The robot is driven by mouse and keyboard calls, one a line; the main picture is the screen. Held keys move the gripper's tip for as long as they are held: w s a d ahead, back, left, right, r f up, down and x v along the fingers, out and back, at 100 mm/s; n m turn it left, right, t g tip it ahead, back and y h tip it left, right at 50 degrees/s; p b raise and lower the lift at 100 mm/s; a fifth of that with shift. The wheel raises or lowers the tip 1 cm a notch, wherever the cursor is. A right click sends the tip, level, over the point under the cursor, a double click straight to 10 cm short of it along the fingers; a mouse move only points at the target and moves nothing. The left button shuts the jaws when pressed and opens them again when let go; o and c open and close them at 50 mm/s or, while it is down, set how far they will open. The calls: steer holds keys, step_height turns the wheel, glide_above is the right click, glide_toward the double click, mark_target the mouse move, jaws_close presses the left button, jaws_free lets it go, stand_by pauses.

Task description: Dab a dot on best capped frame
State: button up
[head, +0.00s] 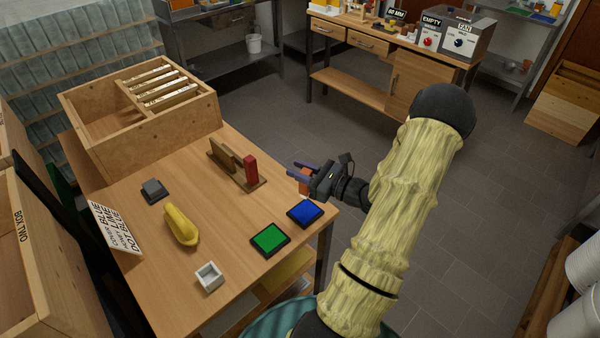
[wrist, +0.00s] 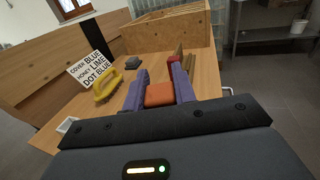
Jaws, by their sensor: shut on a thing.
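My gripper (head: 303,172) is shut on an orange block-like thing (wrist: 159,95), held above the table's right edge near the blue pad. What is under the orange thing is hidden. Several wooden frames with pale tops (head: 165,87) hang side by side in an open wooden box (head: 150,134) at the back left; their caps cannot be told apart. A blue pad (head: 305,213) and a green pad (head: 269,239) lie at the table's front right. A white sign (head: 116,229) reads cover blue, honey lime, dot blue. It also shows in the wrist view (wrist: 92,68).
A wooden stand (head: 237,166) holds a red upright thing (head: 250,169). A yellow handled thing (head: 181,226), a dark grey block (head: 154,190) and a small white cup (head: 209,276) are on the table (head: 222,230). A wooden box (head: 35,250) is at left.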

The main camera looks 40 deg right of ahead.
step_height(320, 180, down, 6)
steer(key=b, duration=0.5)
steer(key=shift+f+b, duration=0.3)
steer(key=shift+f, duration=0.35)
stand_by(2.6)
steer(key=shift+r+p, duration=3.15)
steer(key=shift+r, duration=0.45)
steer(key=shift+f, duration=0.1)
